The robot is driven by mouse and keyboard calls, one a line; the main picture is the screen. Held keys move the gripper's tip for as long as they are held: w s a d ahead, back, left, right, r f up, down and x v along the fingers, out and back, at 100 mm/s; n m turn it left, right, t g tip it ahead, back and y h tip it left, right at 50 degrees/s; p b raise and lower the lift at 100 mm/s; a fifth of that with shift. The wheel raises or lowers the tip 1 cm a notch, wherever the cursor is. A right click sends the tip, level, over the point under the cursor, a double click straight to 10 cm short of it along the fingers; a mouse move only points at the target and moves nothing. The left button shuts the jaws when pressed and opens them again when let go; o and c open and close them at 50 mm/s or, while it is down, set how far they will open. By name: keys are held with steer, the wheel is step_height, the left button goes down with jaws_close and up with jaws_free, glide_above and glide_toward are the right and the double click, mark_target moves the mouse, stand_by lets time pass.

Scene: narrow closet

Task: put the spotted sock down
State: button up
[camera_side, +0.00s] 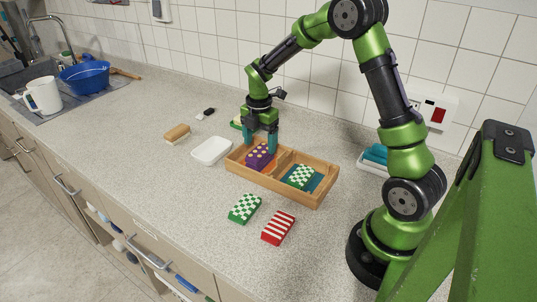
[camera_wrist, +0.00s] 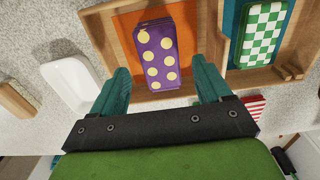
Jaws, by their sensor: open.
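The spotted sock (camera_side: 259,156) is a folded purple block with yellow dots. It lies in the left, orange-floored compartment of a wooden tray (camera_side: 270,185). In the wrist view the spotted sock (camera_wrist: 161,56) shows beyond the fingertips, against the orange floor. My gripper (camera_side: 260,143) is open above that compartment, with a teal finger on either side of the sock in the side view. In the wrist view my gripper (camera_wrist: 162,88) has its fingers wide apart, with clear gaps to the sock. Whether the sock lies fully flat is hard to tell.
A green checked sock (camera_side: 302,176) lies in the tray's right, teal-floored compartment. Another green checked sock (camera_side: 245,208) and a red striped sock (camera_side: 278,227) lie on the counter in front. A white dish (camera_side: 212,151) and a sponge-like brush (camera_side: 177,134) stand left. The front left counter is clear.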

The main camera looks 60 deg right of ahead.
mark_target(260, 151)
steer(key=s+a+r+m+t, duration=0.1)
steer(key=s+a+r+m, duration=0.15)
steer(key=r, duration=0.45)
steer(key=s+a+r+m+t, duration=0.1)
steer(key=s+a+r+m, duration=0.15)
steer(key=r, duration=0.55)
steer(key=s+a+r+m+t+y, duration=0.2)
steer(key=s+a+m+t, duration=0.3)
steer(key=s+a+m, duration=0.5)
steer(key=s+r+m, duration=0.1)
steer(key=s+m, duration=0.1)
steer(key=m, duration=0.5)
steer(key=shift+s+a, duration=0.15)
steer(key=shift+s, duration=0.2)
